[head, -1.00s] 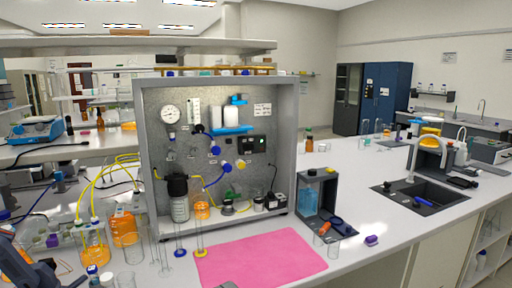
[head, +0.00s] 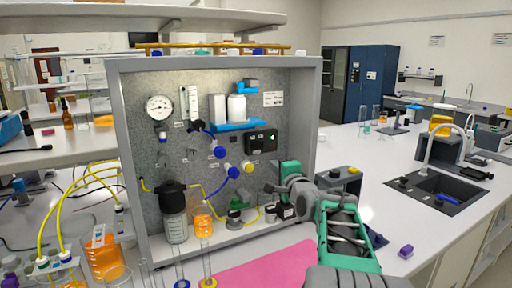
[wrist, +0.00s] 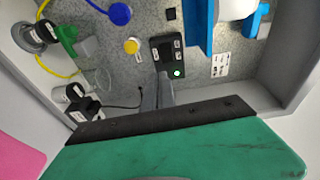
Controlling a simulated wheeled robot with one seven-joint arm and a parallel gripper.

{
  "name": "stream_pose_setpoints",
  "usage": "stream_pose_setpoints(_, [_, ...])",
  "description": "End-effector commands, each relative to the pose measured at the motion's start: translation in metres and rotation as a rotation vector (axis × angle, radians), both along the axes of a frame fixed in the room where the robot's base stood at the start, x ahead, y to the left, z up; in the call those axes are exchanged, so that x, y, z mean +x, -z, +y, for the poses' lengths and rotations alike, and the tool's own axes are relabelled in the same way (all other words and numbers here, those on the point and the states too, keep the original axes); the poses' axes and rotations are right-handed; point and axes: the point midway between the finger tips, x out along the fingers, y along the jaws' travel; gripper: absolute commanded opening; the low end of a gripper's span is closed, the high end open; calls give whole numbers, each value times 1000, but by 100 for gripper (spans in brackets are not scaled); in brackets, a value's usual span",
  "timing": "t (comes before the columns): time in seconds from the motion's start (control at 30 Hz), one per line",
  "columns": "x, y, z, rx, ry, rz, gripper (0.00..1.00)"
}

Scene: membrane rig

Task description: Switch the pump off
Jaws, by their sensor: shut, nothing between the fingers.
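A black control box (head: 261,142) is mounted on the grey back panel, at its right side. It has small labels and a green-lit round button, which shows in the wrist view (wrist: 177,73) near the lower end of the box (wrist: 166,52). My gripper (wrist: 158,92) is shut and empty. In the wrist view its narrow grey fingers point toward the panel, just below the box, beside the lit button. Whether they touch it I cannot tell. In the head view my green and grey arm reaches in from the lower right, below the box.
The rig's grey frame (head: 317,110) stands around the panel, with its right wall close to my arm. Blue knobs, a yellow knob (wrist: 131,46) and a blue shelf (head: 238,126) sit near the box. Black plugs and a dark-lidded bottle (head: 175,226) stand below. A pink mat (head: 262,266) lies in front.

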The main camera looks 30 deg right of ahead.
Motion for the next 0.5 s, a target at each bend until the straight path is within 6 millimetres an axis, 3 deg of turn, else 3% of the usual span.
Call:
stream_pose_setpoints(0.17, [12,-9,-13,29,9,-40,0])
stream_pose_setpoints(0.5, [82,-9,-30,26,9,-35,0])
